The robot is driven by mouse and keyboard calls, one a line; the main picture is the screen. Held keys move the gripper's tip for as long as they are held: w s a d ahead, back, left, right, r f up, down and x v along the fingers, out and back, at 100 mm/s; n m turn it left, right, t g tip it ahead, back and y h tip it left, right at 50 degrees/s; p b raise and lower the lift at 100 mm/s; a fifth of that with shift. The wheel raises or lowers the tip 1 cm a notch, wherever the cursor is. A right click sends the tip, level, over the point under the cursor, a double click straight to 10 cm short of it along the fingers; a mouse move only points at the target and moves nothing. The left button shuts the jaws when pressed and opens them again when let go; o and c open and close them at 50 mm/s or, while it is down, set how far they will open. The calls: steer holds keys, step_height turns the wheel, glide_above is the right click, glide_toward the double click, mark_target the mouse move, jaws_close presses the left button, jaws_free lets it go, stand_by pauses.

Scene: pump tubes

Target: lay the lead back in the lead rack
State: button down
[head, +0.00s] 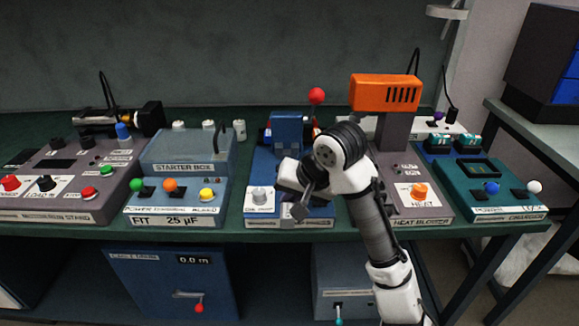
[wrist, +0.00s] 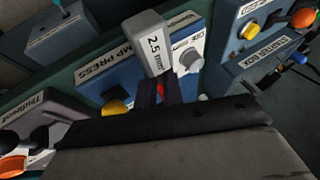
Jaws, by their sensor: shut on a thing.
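My gripper (head: 305,192) hangs over the front of the blue crimp press (head: 260,178). In the wrist view its dark fingers (wrist: 160,92) are shut on a grey block (wrist: 149,40) marked "2.5 mm", with a small red part between the fingers. The block also shows tilted below the fingers in the head view (head: 299,211). I cannot tell whether the block is part of the lead. I cannot make out a separate lead or a lead rack in either view.
The starter box (head: 182,155) stands left of the press. The heat blower (head: 385,92) stands right of it, behind my arm, with the charger (head: 490,188) farther right. A red-knobbed lever (head: 317,96) rises behind the press. A cable drum box (head: 170,280) sits on the lower shelf.

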steer(key=w+p, duration=0.2)
steer(key=w, duration=1.1)
steer(key=shift+w+r, duration=0.1)
steer(key=shift+w, duration=0.1)
steer(key=shift+s+f+p, duration=0.1)
steer(key=shift+f+p, duration=0.2)
steer(key=shift+p, duration=0.25)
steer(key=shift+f, duration=0.35)
steer(key=shift+f, duration=0.2)
steer(key=c, duration=1.5)
jaws_free()
steer(key=shift+f+b, duration=0.1)
steer(key=shift+b, duration=0.7)
steer(key=v, duration=0.6)
steer(key=shift+w+a+r, duration=0.15)
steer(key=shift+w+r, duration=0.1)
steer(key=shift+r, duration=0.1)
steer(key=shift+s+d+r, duration=0.25)
steer(key=shift+s+r, duration=0.05)
steer(key=shift+r, duration=0.35)
